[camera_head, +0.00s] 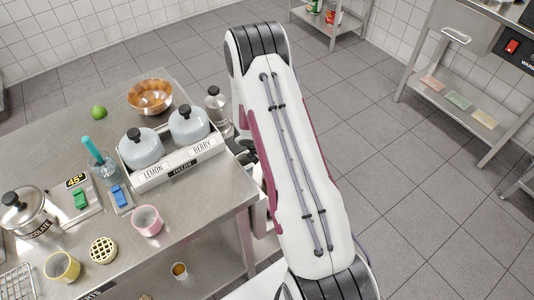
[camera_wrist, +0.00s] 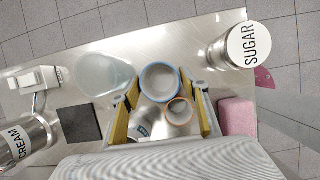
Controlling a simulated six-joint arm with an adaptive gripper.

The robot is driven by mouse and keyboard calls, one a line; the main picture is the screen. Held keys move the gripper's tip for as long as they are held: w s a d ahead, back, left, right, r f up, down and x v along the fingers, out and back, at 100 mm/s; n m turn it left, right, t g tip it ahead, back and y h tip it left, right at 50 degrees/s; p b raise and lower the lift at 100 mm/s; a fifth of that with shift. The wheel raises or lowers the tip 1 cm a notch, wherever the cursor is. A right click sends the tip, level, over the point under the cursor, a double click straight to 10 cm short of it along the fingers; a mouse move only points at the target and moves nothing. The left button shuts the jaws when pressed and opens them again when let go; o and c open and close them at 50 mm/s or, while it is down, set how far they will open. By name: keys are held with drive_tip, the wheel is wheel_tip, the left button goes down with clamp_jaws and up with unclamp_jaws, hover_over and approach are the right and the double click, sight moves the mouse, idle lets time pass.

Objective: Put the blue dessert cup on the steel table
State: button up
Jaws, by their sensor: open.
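In the wrist view, a round cup with a blue rim and pale inside (camera_wrist: 160,82), which looks like the blue dessert cup, stands on a bright steel surface (camera_wrist: 172,40). My gripper (camera_wrist: 160,92) is open, its yellow-padded fingers on the left and right of the cup. Whether they touch it, and their height, I cannot tell. The head view shows neither this cup nor my gripper; my arm hides part of that view. A steel table (camera_head: 205,200) fills the left of the head view.
A smaller orange-rimmed cup (camera_wrist: 179,111) is close by the blue one. A SUGAR canister (camera_wrist: 247,45), CREAM canister (camera_wrist: 30,140) and pink block (camera_wrist: 237,118) stand around. On the head view's table are a pink cup (camera_head: 147,221), yellow cup (camera_head: 62,268) and tray (camera_head: 181,165).

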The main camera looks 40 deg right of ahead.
drive_tip(key=v, duration=1)
drive_tip(key=shift+a+r, duration=0.2)
drive_tip(key=shift+r, duration=0.05)
idle(0.5)
drive_tip(key=s+a+r+m+t, duration=0.1)
drive_tip(key=s+a+r+m, duration=0.15)
drive_tip(key=r, duration=0.55)
drive_tip(key=s+a+r+m, duration=0.2)
drive_tip(key=r+m, duration=0.2)
drive_tip(key=r, duration=0.4)
drive_tip(key=s+a+r+m+t, duration=0.1)
drive_tip(key=s+a+r+m, duration=0.15)
drive_tip(key=r, duration=0.55)
drive_tip(key=s+a+r+m+t+y, duration=0.1)
drive_tip(key=s+a+r+m, duration=0.3)
drive_tip(key=s, duration=0.4)
drive_tip(key=s+a+r+m+t+y, duration=0.2)
drive_tip(key=s+a+r+m+y, duration=0.1)
drive_tip(key=s+a+r+m, duration=0.2)
drive_tip(key=s+a+r, duration=0.1)
drive_tip(key=s+a, duration=0.1)
drive_tip(key=a, duration=0.1)
drive_tip(key=shift+s+a+t, duration=0.2)
drive_tip(key=shift+s+t, duration=0.1)
drive_tip(key=shift+s, duration=0.05)
